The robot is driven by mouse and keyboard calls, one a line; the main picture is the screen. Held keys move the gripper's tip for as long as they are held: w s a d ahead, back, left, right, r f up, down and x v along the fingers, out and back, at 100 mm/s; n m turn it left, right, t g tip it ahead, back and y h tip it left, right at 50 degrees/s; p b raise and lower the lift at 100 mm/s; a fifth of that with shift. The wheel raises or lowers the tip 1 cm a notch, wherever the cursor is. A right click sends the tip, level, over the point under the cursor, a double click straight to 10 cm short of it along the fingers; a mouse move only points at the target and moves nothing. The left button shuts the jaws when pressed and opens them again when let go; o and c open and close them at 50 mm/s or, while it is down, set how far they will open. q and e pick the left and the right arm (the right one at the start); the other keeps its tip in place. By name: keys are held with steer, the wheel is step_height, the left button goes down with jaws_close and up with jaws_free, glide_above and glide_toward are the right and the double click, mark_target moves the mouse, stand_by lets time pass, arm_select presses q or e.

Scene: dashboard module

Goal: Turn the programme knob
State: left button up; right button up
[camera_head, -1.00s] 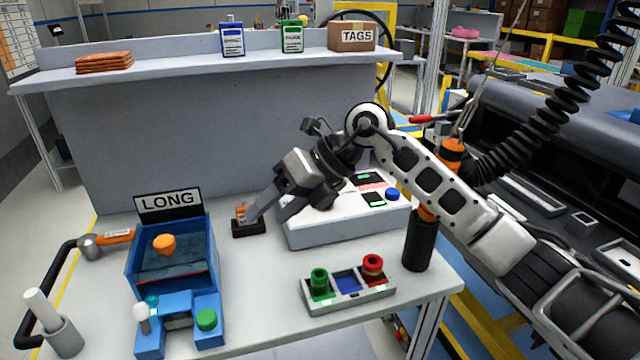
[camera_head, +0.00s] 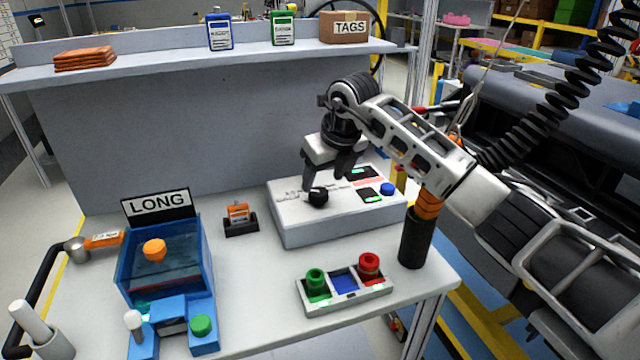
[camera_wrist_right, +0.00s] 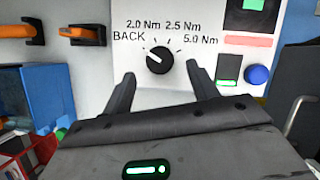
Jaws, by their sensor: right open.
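The programme knob (camera_head: 317,196) is a black round knob on top of the white controller box (camera_head: 320,228). In the right wrist view the knob (camera_wrist_right: 160,60) has tick marks and the labels BACK, 2.0 Nm, 2.5 Nm and 5.0 Nm around it. A light mark on the knob seems to point to the upper left; its exact setting is hard to read. My right gripper (camera_head: 325,183) is open and points down over the box at the knob. In the right wrist view its fingers (camera_wrist_right: 160,73) are spread to either side just below the knob, apart from it. My left gripper is not in view.
The box also carries a blue button (camera_head: 387,189) and small green-lit displays. An orange item in a black holder (camera_head: 241,229) stands left of it. A tray (camera_head: 345,296) with green and red parts lies in front. A blue LONG fixture (camera_head: 205,255) stands left.

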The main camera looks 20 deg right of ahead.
mark_target(318, 191)
steer(key=x, duration=0.3)
steer(key=shift+w+a+f, duration=0.1)
steer(key=shift+f, duration=0.2)
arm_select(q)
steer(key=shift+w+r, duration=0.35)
arm_select(e)
steer(key=shift+w+f, duration=0.15)
steer(key=shift+f, duration=0.15)
steer(key=c, duration=1)
